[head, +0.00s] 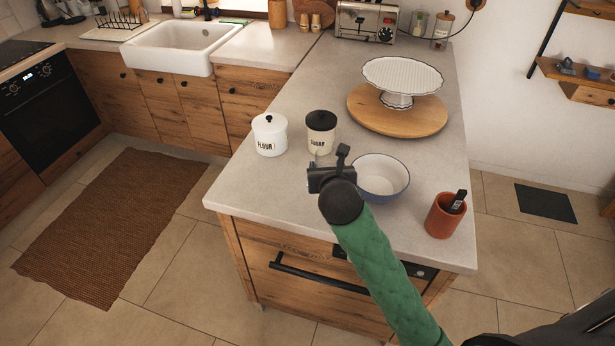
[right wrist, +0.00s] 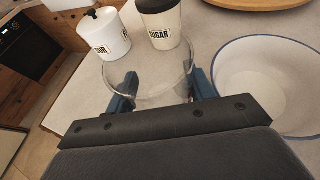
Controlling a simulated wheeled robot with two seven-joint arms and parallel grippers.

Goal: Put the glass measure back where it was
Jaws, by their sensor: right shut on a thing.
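The glass measure (right wrist: 150,78) is a clear, round, see-through vessel, seen from above in the right wrist view. My right gripper (right wrist: 163,92) is shut on it, with one blue finger on each side. In the head view my right gripper (head: 330,170) is over the near part of the counter, between the canisters and the bowl. There the glass measure is mostly hidden by the gripper, with only a faint bit showing. I cannot tell whether its base touches the counter. My left gripper is not in view.
A white flour canister (head: 269,135) and a black-lidded sugar canister (head: 321,132) stand just beyond the glass. A blue-white bowl (head: 382,178) is close on the right, then a terracotta pot (head: 444,216). A cake stand (head: 402,78) sits on a round board (head: 425,116) behind.

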